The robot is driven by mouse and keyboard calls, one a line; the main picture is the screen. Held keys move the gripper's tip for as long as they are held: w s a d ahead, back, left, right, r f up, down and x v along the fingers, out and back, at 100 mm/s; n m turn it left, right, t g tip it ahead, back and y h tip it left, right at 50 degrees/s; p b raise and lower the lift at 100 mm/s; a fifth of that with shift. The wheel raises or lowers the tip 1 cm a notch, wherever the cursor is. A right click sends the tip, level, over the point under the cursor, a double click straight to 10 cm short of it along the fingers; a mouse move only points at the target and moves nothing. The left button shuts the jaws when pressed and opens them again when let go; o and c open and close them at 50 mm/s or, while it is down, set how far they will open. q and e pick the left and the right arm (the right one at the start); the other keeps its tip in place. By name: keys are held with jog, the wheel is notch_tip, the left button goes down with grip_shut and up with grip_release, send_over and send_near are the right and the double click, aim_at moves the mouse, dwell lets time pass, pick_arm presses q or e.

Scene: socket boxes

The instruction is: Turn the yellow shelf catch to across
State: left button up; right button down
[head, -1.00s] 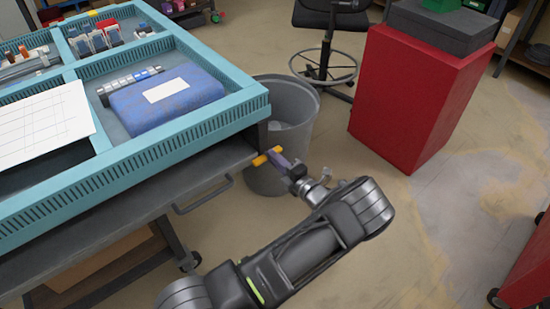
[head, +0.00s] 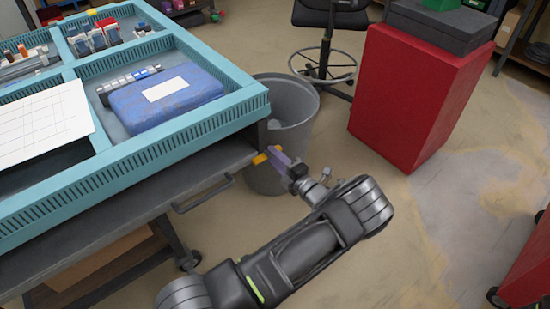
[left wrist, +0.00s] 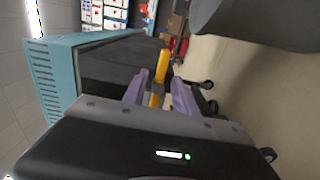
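The yellow shelf catch (head: 260,159) is at the right end of the shelf edge, below the corner of the teal-topped bench. My left gripper (head: 281,159) is at the catch, its purple fingers partly covering it in the head view. In the left wrist view, the yellow catch (left wrist: 161,66) stands upright in the picture between the two purple fingers (left wrist: 158,98). The fingers are apart, with a gap showing on each side of the catch. Whether either finger touches it lower down is hard to tell. My right gripper is not in view.
The teal tray rim (head: 210,128) overhangs the dark shelf, which has a handle (head: 202,194) on its front. A grey bin (head: 293,125) stands close behind my left gripper. A red cabinet (head: 415,100) is further right. Open floor lies between.

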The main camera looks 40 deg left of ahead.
pick_arm(q)
jog(key=v, duration=0.7)
jog(key=shift+d, duration=0.35)
jog(key=shift+s, duration=0.15)
